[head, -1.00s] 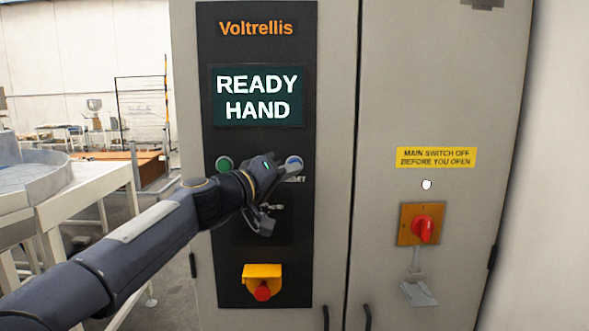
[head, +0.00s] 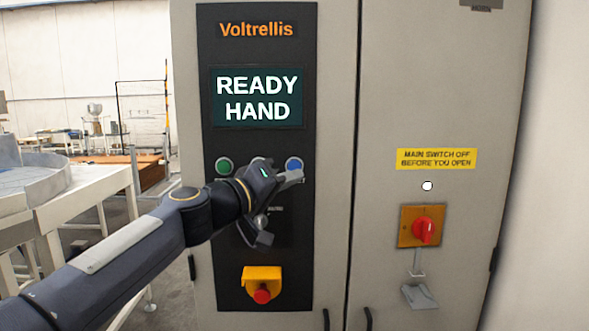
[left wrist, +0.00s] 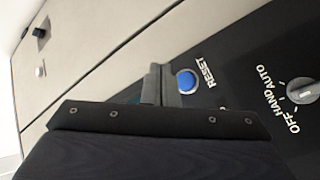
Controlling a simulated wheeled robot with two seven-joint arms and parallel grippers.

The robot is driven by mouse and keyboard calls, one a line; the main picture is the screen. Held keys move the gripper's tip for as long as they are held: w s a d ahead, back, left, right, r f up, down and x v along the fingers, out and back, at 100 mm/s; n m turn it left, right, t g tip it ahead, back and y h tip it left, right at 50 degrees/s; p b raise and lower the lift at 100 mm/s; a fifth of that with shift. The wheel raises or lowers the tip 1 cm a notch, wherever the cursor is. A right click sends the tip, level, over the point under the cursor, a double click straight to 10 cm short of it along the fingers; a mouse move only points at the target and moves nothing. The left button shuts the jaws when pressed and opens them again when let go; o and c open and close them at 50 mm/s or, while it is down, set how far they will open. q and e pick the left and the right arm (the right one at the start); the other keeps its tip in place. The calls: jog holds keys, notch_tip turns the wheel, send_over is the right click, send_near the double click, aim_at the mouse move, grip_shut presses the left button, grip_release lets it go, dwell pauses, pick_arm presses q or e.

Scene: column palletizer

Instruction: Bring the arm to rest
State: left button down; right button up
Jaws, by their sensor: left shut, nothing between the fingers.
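My left gripper (head: 292,180) is in front of the black control panel (head: 222,262) of the cabinet, its fingers pointing right, just below the blue reset button (head: 294,164). The fingers are shut with nothing between them. In the left wrist view the fingertips (left wrist: 162,82) show beside the blue button (left wrist: 186,81), which is labelled RESET. I cannot tell how far the fingertips stand from the panel. My left arm (head: 110,248) reaches in from the lower left. The right gripper is not in view.
The screen (head: 257,97) reads READY HAND. A green button (head: 223,166), a red stop button (head: 262,293) on a yellow housing and a red main switch (head: 424,231) are on the cabinet. A selector (left wrist: 303,91) shows in the wrist view. A white table frame (head: 95,190) stands left.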

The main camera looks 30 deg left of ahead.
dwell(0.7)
pick_arm(q)
jog(key=s+d+f+m+g, duration=0.1)
jog(key=s+d+f+g, duration=0.2)
jog(key=s+f, duration=0.6)
jog(key=s+d+f+m+g, duration=0.2)
jog(key=s+d+f+g, duration=0.2)
jog(key=s+f, duration=0.4)
jog(key=s+d+f+m+g, duration=0.2)
jog(key=s+f, duration=0.7)
jog(key=f, duration=0.9)
jog(key=d+g, duration=0.2)
jog(key=g, duration=0.1)
jog(key=shift+s+d+f+g+y, duration=0.2)
jog(key=shift+s+d+g+y, duration=0.1)
jog(key=shift+s+y, duration=0.1)
